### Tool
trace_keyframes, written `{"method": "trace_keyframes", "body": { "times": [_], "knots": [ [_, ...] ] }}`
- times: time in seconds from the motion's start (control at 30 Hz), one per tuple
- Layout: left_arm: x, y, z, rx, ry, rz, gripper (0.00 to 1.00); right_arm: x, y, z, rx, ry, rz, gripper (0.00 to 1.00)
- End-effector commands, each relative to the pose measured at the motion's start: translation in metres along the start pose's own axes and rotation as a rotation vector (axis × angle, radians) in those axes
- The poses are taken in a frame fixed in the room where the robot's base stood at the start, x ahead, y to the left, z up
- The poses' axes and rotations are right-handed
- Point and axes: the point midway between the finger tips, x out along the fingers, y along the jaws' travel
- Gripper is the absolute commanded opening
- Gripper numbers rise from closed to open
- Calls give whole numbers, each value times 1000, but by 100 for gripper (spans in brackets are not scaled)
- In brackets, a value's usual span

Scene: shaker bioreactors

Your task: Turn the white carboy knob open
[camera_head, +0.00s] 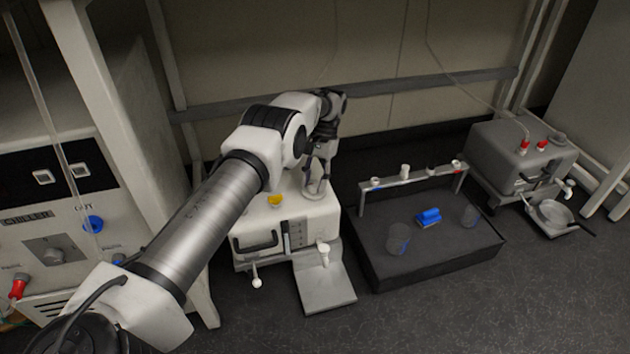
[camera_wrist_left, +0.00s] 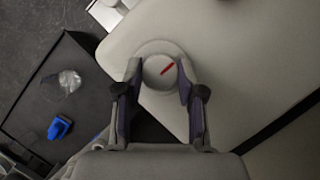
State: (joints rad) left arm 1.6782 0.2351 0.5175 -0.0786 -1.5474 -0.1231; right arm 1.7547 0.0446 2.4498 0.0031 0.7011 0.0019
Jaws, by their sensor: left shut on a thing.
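The white carboy (camera_head: 300,214) stands on the floor near the middle of the head view. Its round white knob (camera_wrist_left: 160,72) shows in the left wrist view, with a slanted red mark on its top. In the head view the knob's base (camera_head: 317,190) is partly hidden by my gripper. My left gripper (camera_head: 318,176) reaches down onto the carboy's top. In the left wrist view its two fingers (camera_wrist_left: 159,80) stand on either side of the knob and are shut on it. My right gripper is in neither view.
A white spigot (camera_head: 323,249) sticks out over a grey plate (camera_head: 327,287) at the carboy's front. A dark tray (camera_head: 430,262) with clear cups and a blue object (camera_head: 429,217) lies to the right. A grey carboy (camera_head: 520,160) stands far right. A chiller panel (camera_head: 45,235) is at left.

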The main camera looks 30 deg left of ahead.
Motion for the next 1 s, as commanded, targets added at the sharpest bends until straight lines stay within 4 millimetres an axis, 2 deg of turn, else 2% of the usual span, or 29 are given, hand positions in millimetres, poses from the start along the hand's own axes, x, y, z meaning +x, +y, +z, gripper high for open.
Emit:
{"method": "trace_keyframes", "body": {
  "times": [0.37,0.4,0.47,0.83,1.0],
  "knots": [
    [1,0,0,-6,-1,3,4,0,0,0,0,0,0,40],
    [1,0,0,-6,-1,3,42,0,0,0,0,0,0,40],
    [1,0,0,-6,-1,3,63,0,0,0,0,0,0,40],
    [-4,0,2,-5,0,3,63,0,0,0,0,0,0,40],
    [-32,0,12,-5,3,2,63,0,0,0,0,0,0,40]
  ]
}}
